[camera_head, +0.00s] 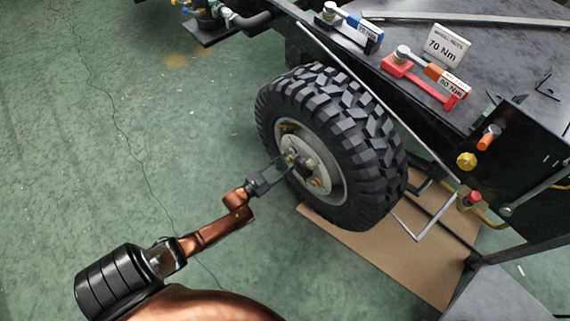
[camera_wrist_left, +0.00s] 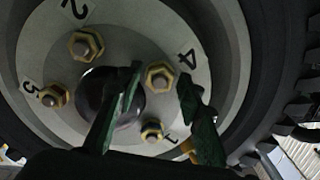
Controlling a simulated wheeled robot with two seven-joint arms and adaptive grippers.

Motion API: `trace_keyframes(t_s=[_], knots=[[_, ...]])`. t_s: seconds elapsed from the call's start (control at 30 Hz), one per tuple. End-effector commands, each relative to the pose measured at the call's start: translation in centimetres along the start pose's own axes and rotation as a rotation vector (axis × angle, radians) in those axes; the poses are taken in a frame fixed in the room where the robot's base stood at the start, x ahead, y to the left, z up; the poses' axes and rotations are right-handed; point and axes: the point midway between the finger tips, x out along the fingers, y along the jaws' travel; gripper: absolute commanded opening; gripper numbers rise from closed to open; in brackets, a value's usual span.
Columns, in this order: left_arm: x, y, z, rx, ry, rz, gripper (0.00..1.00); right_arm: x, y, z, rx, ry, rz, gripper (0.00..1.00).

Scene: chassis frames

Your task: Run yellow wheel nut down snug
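The wheel hub (camera_head: 309,163) carries several brass-yellow nuts on studs around a dark centre. My left gripper (camera_head: 287,163) is at the hub face. Its fingers (camera_wrist_left: 160,76) are spread, with nut 4 showing between the tips and clear space on both sides. Contact with the nut is not visible. My right gripper is not in view.
The black tyre (camera_head: 375,150) surrounds the hub. A bench at upper right bears a blue-handled tool (camera_head: 358,27), a red-based tool (camera_head: 420,78) and a "70 Nm" sign (camera_head: 446,45). A yellow knob (camera_head: 466,161) is on its side. The green floor (camera_head: 90,130) is clear at left.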

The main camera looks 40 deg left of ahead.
Motion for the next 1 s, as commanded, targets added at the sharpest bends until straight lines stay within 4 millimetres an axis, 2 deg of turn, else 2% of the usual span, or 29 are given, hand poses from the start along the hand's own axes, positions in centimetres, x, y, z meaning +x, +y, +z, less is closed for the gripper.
trace_keyframes(t_s=[0.07,0.47,0.63,0.9,1.0], knots=[[-0.02,0.0,0.02,0.0,0.0,0.0,0.28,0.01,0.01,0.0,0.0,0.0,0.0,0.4],[-0.04,0.05,0.06,0.0,-0.001,0.001,0.0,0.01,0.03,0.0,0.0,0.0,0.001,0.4],[-0.05,0.0,0.05,0.06,-0.002,0.001,0.0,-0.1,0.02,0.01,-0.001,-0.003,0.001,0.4],[-0.03,-0.04,0.04,0.409,-0.001,0.009,0.0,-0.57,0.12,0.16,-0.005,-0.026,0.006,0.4],[-0.04,-0.05,0.05,0.474,-0.001,0.011,0.0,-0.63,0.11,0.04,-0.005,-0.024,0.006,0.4]])
